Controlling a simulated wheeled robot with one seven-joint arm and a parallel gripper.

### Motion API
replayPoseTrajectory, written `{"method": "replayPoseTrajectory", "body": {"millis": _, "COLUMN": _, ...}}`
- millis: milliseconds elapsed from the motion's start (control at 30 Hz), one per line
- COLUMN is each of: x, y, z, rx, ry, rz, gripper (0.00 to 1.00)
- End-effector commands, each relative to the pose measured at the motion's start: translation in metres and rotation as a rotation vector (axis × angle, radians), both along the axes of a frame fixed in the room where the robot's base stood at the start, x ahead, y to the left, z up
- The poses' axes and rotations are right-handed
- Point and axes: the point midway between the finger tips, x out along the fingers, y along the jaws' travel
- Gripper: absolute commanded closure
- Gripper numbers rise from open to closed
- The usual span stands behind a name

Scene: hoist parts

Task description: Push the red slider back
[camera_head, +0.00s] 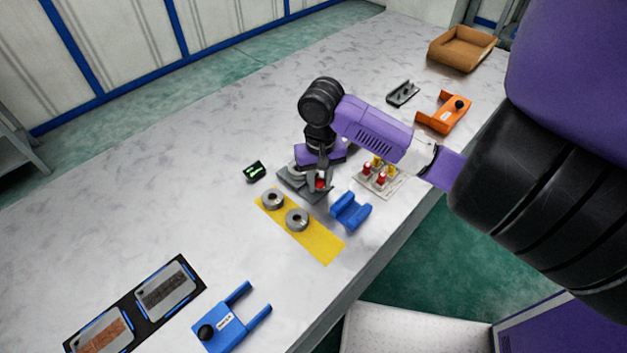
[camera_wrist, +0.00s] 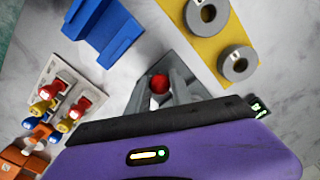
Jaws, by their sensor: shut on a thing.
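The red slider (camera_head: 320,184) shows as a small red round knob on a grey metal fixture (camera_head: 291,186) near the middle of the table. In the wrist view the red knob (camera_wrist: 160,84) sits between the fingers of my gripper (camera_wrist: 172,85). My gripper (camera_head: 320,178) points down over the fixture and is shut on the red knob. The fingers and the purple gripper body hide much of the fixture.
A yellow mat (camera_head: 320,245) with two grey rings lies in front. A blue cradle (camera_head: 350,210) and a plate with red and yellow knobs (camera_head: 393,188) stand close at right. A small black display (camera_head: 254,171) lies at left.

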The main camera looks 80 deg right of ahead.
Motion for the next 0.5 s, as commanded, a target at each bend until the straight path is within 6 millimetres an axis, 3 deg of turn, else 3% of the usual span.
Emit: {"method": "replayPoseTrajectory", "body": {"millis": 500, "x": 0.0048, "y": -0.0033, "z": 0.0006, "rx": -0.002, "ry": -0.001, "rz": 0.000, "gripper": 0.99}}
